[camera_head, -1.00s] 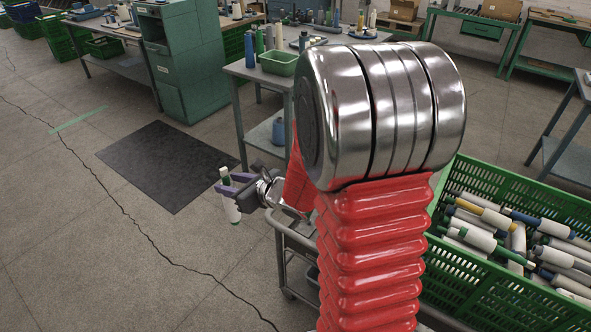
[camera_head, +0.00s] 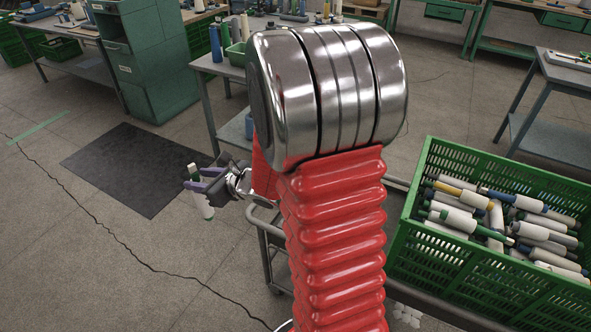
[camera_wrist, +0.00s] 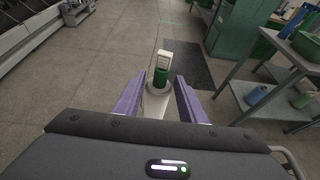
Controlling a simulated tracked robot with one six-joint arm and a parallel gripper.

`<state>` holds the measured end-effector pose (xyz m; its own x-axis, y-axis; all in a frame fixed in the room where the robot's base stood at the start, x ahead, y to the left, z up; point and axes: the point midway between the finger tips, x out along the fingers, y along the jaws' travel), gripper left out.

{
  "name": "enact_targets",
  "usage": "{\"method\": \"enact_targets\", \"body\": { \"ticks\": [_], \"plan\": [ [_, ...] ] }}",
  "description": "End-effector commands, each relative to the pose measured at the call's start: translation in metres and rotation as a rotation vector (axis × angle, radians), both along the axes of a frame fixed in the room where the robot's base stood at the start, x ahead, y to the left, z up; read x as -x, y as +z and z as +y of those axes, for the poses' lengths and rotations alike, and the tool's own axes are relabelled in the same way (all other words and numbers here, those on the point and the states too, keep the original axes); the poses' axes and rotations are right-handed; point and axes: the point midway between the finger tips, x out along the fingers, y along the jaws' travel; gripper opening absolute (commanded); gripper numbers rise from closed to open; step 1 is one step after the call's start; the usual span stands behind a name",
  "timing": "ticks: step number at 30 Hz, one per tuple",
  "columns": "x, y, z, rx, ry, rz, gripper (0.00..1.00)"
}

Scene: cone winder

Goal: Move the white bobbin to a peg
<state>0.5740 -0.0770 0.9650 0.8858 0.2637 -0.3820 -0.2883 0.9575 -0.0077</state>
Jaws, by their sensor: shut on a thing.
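My gripper (camera_head: 200,182) has purple fingers and is shut on the white bobbin (camera_head: 204,205). It holds the bobbin roughly upright in the air over the floor, left of my red arm. I cannot make out a peg clearly in these frames.
A green crate (camera_head: 402,262) full of bobbins stands on a cart at the right. A table (camera_head: 205,66) with bottles and a green tray is behind my arm, beside a green cabinet (camera_head: 160,85). A dark mat (camera_head: 135,165) lies on open floor at the left.

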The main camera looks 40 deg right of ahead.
Motion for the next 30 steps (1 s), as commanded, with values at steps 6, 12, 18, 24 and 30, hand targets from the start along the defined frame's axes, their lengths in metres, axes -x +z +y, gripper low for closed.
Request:
{"method": "enact_targets", "body": {
  "ticks": [6, 12, 18, 24, 30],
  "plan": [
    [-0.009, -0.016, -0.053, 0.004, -0.028, 0.0, 0.19],
    [-0.01, -0.037, -0.113, 0.006, -0.052, -0.001, 0.19],
    [-0.001, -0.06, -0.172, 0.005, -0.076, -0.001, 0.19],
    [0.017, -0.086, -0.23, 0.0, -0.1, 0.0, 0.19],
    [0.039, -0.109, -0.275, -0.006, -0.116, 0.002, 0.19]
  ]
}}
